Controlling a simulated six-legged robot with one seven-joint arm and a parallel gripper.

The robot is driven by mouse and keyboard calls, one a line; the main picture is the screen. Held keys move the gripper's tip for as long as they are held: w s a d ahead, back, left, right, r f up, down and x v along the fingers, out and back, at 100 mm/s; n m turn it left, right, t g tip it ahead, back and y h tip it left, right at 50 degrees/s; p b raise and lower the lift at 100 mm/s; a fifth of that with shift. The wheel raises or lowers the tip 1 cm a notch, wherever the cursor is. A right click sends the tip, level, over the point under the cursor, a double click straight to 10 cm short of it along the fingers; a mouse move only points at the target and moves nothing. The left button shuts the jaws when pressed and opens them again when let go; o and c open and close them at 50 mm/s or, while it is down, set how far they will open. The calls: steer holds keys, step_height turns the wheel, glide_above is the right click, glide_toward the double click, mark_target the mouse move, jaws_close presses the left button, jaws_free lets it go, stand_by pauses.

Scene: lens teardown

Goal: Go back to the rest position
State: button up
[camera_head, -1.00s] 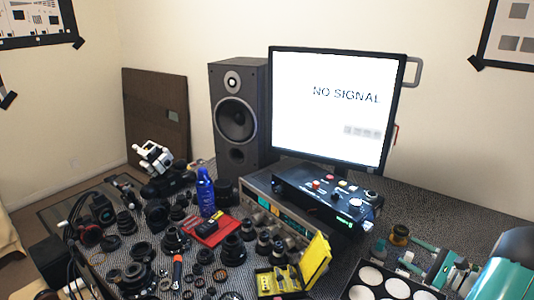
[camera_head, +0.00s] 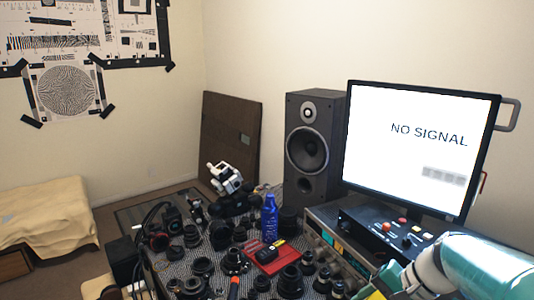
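My teal and cream arm (camera_head: 480,268) comes in from the lower right corner, in front of the equipment. It slants down and left to the bottom edge, where a pale part of it is cut off. The fingertips of my gripper do not show, so whether it holds anything is hidden. No marker of a rest position shows.
Several black lens parts (camera_head: 235,262) crowd the bench. A blue bottle (camera_head: 270,218), a red tray (camera_head: 263,254) and a white microscope-like device (camera_head: 225,178) stand among them. Behind are a speaker (camera_head: 313,145), a monitor (camera_head: 415,150) and a control box (camera_head: 380,228).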

steer(key=s+a+r+n+t+h, duration=0.3)
steer(key=s+a+r+n+h, duration=0.1)
steer(key=s+n, duration=0.4)
steer(key=s+a+h, duration=0.1)
steer(key=a, duration=0.1)
steer(key=shift+s+a+r+h, duration=0.2)
steer(key=shift+a+h, duration=0.15)
steer(key=shift+h, duration=0.05)
stand_by(0.9)
